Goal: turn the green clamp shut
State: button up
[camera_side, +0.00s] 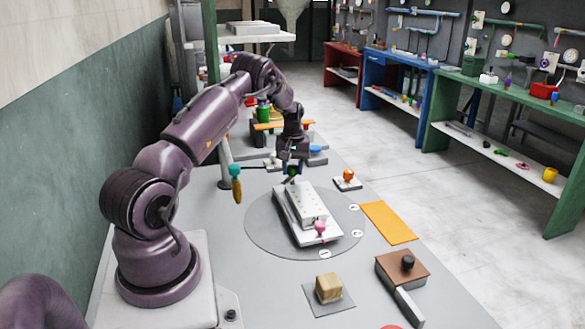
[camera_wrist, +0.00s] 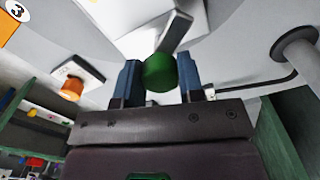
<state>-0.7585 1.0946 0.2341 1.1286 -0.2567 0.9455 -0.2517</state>
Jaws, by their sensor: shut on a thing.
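The green clamp (camera_wrist: 160,72) shows in the wrist view as a green knob with a grey bar (camera_wrist: 176,32) reaching up and right from it. It sits between the two blue fingers of my gripper (camera_wrist: 160,80), which is shut on it. In the side view my gripper (camera_side: 292,164) points down at the far end of the white press (camera_side: 300,215), and the green knob shows only as a small dark green patch under the fingers. A pink-knobbed clamp (camera_side: 320,227) is at the press's near end.
The press stands on a grey round plate (camera_side: 263,238) with numbered white markers. An orange-knobbed block (camera_side: 347,180) is right of my gripper, an orange mat (camera_side: 388,222) further right. A wooden block (camera_side: 328,288) and a brown black-knobbed box (camera_side: 402,268) lie nearer.

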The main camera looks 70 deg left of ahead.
aim_at(294, 166)
jog(key=n, duration=0.5)
jog(key=shift+w+n, duration=0.1)
jog(key=shift+n, duration=2.4)
jog(key=o, duration=0.9)
jog(key=shift+r, duration=0.1)
notch_tip(294, 166, up, 13)
jog(key=shift+f, duration=0.1)
